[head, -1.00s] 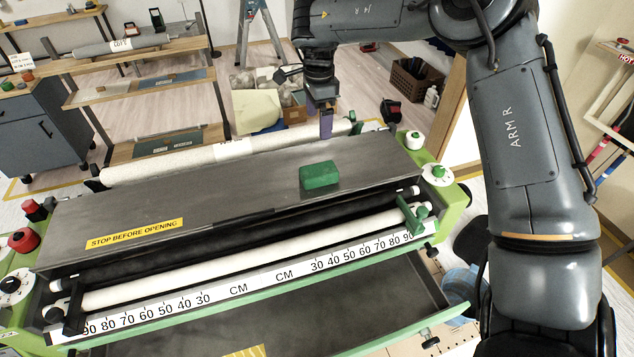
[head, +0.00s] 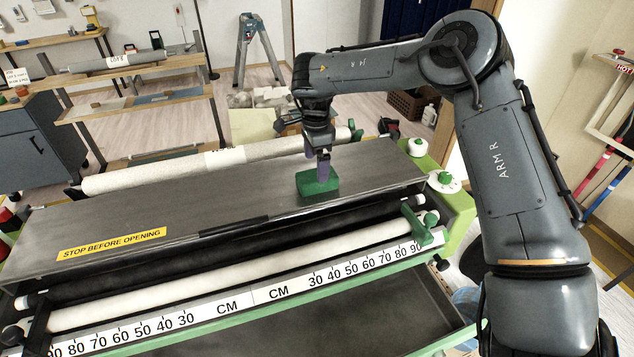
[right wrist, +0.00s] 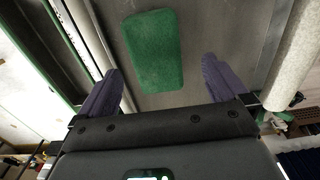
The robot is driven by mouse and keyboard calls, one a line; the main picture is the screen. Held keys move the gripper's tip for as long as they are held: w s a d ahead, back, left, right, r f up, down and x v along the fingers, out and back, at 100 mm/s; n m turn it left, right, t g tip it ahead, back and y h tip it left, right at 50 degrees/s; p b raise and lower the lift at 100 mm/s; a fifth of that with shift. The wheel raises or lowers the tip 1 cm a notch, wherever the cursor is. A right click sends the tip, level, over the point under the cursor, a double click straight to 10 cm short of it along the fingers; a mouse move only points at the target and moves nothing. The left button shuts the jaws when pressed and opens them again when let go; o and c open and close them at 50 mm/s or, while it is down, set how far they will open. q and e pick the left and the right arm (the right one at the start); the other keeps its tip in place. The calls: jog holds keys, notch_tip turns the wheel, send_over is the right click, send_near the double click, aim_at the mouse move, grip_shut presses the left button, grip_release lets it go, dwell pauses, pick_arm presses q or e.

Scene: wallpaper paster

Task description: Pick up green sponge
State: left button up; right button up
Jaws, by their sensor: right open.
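The green sponge (head: 318,184) is a small block lying on the dark metal lid (head: 225,215) of the pasting machine, right of its middle. My right gripper (head: 318,165) is over the sponge in the head view, with its purple fingers pointing down and partly covering the sponge's far side. In the right wrist view the sponge (right wrist: 153,50) lies ahead, between the lines of the two spread purple fingers (right wrist: 162,88). The fingers are open and nothing is held. Whether they touch the sponge cannot be told. My left gripper is not in view.
A white paper roll (head: 200,165) runs along the machine's far side. A white roller (head: 240,274) and a centimetre scale (head: 245,303) lie along the near side. A green lever (head: 420,230) stands at the right end. The lid left of the sponge is clear.

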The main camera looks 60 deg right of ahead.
jog(key=f, duration=0.4)
jog(key=shift+s+a+b, duration=0.15)
jog(key=shift+s+b, duration=0.15)
jog(key=shift+b, duration=0.1)
jog(key=shift+w+f, duration=0.1)
jog(key=shift+f, duration=0.45)
jog(key=c, duration=1)
jog(key=shift+c, duration=0.2)
jog(key=shift+r, duration=0.25)
notch_tip(320, 180, up, 10)
jog(key=shift+f+p, duration=0.2)
jog(key=shift+p, duration=0.65)
